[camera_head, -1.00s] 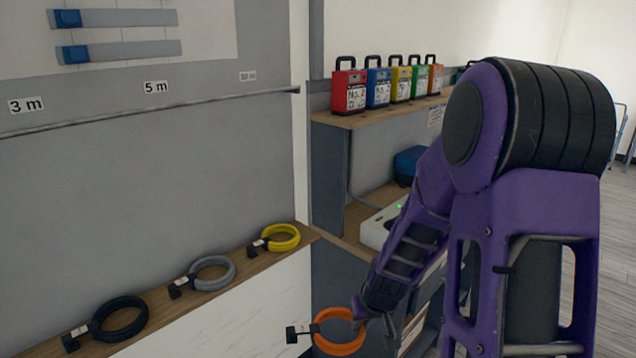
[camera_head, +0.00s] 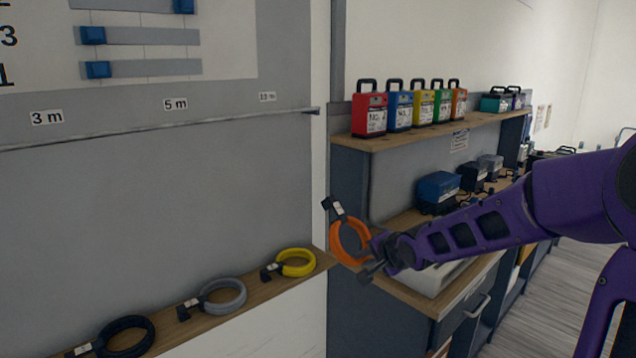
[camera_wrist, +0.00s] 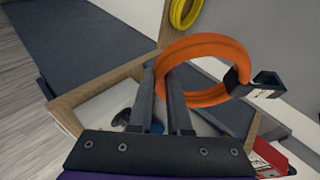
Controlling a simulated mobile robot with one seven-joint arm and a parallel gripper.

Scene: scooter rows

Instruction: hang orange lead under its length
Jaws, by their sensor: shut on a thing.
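The orange lead (camera_head: 347,257) is a coiled ring with a black plug and a white tag at its upper left. My gripper (camera_head: 372,256) is shut on the ring's side and holds it in the air, to the right of the ledge. In the wrist view the orange lead (camera_wrist: 205,47) sits between the two fingers (camera_wrist: 172,98), with its tagged plug to the right; the tag's writing is too small to read. A rail (camera_head: 200,124) runs along the grey wall under length labels: 3 m (camera_head: 47,117), 5 m (camera_head: 175,104) and a third (camera_head: 267,97), perhaps 10 m.
Black (camera_head: 127,335), grey (camera_head: 223,297) and yellow (camera_head: 296,263) leads lie on the wooden ledge (camera_head: 255,300). The rail's visible stretch is bare. A shelf (camera_head: 400,137) with several coloured packs stands right of the wall's edge, above a bench with a blue box (camera_head: 438,190).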

